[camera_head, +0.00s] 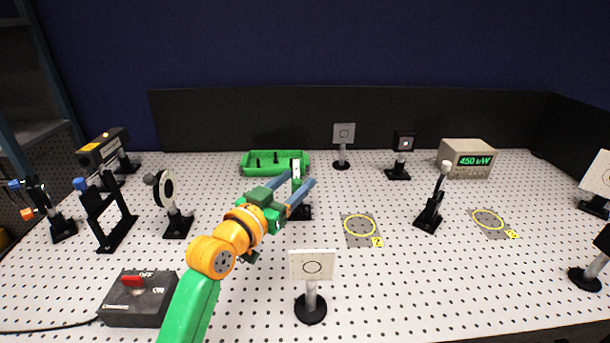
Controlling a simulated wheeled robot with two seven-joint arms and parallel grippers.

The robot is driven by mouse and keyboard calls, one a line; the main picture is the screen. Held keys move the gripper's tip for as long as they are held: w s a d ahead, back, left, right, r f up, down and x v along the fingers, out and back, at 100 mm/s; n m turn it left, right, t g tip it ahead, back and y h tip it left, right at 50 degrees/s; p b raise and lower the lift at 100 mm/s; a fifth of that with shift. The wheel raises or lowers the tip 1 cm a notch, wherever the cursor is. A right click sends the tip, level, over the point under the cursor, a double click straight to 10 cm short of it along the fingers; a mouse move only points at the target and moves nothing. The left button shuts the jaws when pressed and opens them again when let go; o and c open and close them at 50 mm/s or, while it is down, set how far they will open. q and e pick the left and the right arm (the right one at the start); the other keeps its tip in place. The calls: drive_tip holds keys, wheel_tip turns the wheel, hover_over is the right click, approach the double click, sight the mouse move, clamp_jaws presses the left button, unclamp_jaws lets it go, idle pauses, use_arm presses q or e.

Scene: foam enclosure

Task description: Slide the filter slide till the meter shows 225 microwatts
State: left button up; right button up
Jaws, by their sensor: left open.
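The meter (466,159) is a beige box at the back right; its green display reads 450 uW. My left gripper (301,180) is open at the middle of the board, with its two blue fingers pointing away to the back right. A small upright piece with a white top (296,168), which seems to be the filter slide, shows between or just behind the fingertips. Its black base (302,212) stands below, and my gripper hides much of its mount. I cannot tell whether the fingers touch it. My right gripper is not in view.
A green tray (247,164) lies behind the gripper. A white target card (312,265) stands in front. A lever-like post (434,205) and yellow-ringed pads (361,240) are to the right. A black switch box (138,306) and several optic mounts (108,222) are at left.

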use_arm(q)
drive_tip(key=x, duration=0.3)
drive_tip(key=shift+w+d+f, duration=0.2)
drive_tip(key=shift+w+d, duration=0.05)
drive_tip(key=shift+w, duration=0.05)
drive_tip(key=shift+c, duration=0.7)
clamp_jaws()
idle(0.5)
